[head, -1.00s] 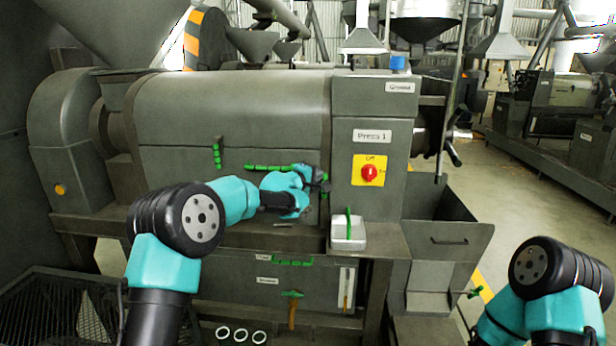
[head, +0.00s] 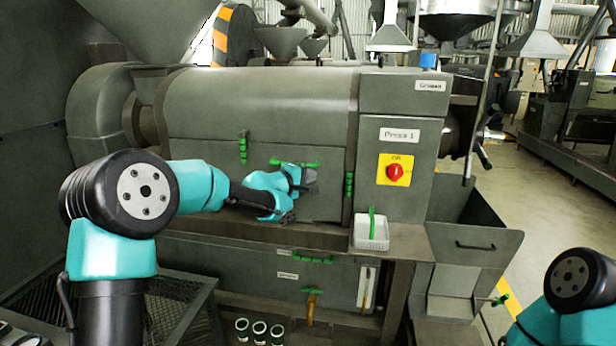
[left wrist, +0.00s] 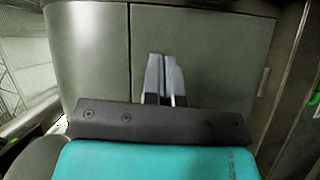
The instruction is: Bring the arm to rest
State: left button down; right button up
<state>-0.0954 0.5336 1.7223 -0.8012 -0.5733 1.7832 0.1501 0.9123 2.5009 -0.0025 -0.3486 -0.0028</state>
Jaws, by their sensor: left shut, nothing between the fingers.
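My left arm reaches in from the left in the head view. Its teal and black gripper (head: 310,178) hangs in front of the press housing (head: 290,105), near a green handle. The left wrist view shows its two grey fingers (left wrist: 164,76) closed together with nothing between them. The grey panel (left wrist: 200,45) is behind them; I cannot tell the exact gap. Only a black and teal joint of my right arm (head: 575,285) shows at the lower right; its gripper is out of view.
A control box with a red switch (head: 395,171) stands right of the left gripper. Below it a white tray (head: 370,232) holds a green-handled item. Several green handles line the panels. Open floor (head: 560,200) lies to the right.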

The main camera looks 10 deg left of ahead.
pick_arm(q)
jog(key=shift+s+a, duration=0.15)
jog(key=shift+s, duration=0.05)
jog(key=s+a+f+m+g+y, duration=0.1)
jog(key=s+f+g+y, duration=0.25)
jog(key=f, duration=1.65)
jog(key=s+a+f+m+g, duration=0.1)
jog(key=s+f+m+g, duration=0.1)
jog(key=s+f, duration=0.7)
jog(key=s+a+f+m+g, duration=0.1)
jog(key=s+f+g, duration=0.1)
jog(key=s+f, duration=0.65)
jog(key=s+f+m+g+y, duration=0.1)
jog(key=s+f+m+g, duration=0.1)
jog(key=s+f, duration=0.5)
jog(key=s+f+m+g+y, duration=0.1)
jog(key=s+f+g, duration=0.3)
jog(key=s, duration=1.1)
notch_tip(320, 180, down, 3)
jog(key=shift+s+a+r+m, duration=0.15)
jog(key=shift+a+m, duration=0.3)
jog(key=shift+m, duration=0.45)
